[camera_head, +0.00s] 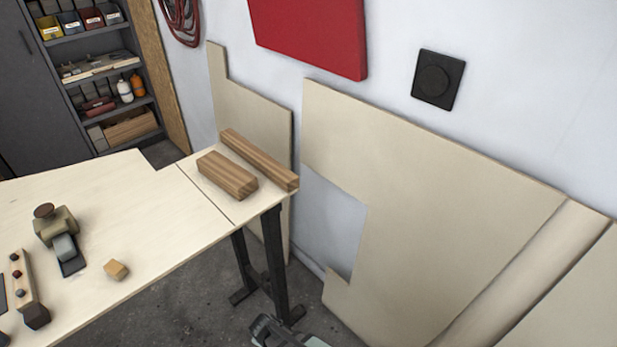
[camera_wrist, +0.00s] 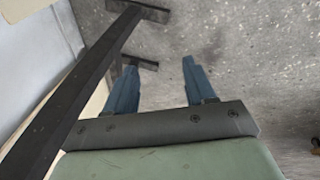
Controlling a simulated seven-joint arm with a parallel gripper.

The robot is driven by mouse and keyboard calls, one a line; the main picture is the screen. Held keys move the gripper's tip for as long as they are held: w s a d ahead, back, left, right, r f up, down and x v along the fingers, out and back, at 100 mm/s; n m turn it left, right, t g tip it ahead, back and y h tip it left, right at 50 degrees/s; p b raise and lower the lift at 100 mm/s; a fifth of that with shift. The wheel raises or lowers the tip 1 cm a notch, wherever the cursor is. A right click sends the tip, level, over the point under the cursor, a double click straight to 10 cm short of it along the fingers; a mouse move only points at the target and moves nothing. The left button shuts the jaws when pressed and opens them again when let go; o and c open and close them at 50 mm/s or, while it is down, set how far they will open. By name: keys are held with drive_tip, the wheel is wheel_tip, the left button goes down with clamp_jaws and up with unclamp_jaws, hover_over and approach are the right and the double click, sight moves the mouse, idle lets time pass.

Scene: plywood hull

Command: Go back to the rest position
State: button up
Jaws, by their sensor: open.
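My gripper (camera_wrist: 159,66) shows in the wrist view with its two blue fingers apart and nothing between them. Grey concrete floor lies beyond the fingertips. A dark table leg (camera_wrist: 75,97) runs diagonally across the left of that view, close beside the left finger. In the head view, part of my arm's end (camera_head: 283,332) shows at the bottom edge, low beside the table leg (camera_head: 276,262); its fingers cannot be made out clearly there.
The plywood table (camera_head: 150,215) bears two wooden blocks (camera_head: 227,175), a small wooden cube (camera_head: 116,270) and a hand plane (camera_head: 56,226). Plywood sheets (camera_head: 400,200) lean on the wall at right. A shelf (camera_head: 100,75) stands at back left. Open floor (camera_head: 190,305) shows below the table edge.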

drive_tip(key=s+d+f+m+g+h, duration=0.1)
drive_tip(key=s+d+m+g, duration=0.3)
drive_tip(key=d, duration=0.9)
drive_tip(key=s+d+f+m+g+h, duration=0.1)
drive_tip(key=s+d+m+g, duration=0.35)
drive_tip(key=d, duration=0.95)
drive_tip(key=s+d+r+m+g+y, duration=0.1)
drive_tip(key=s+d+m, duration=0.3)
drive_tip(key=s, duration=0.7)
drive_tip(key=shift+d+r+m+g, duration=0.2)
drive_tip(key=shift+d+m+g, duration=0.15)
drive_tip(key=shift+d, duration=0.3)
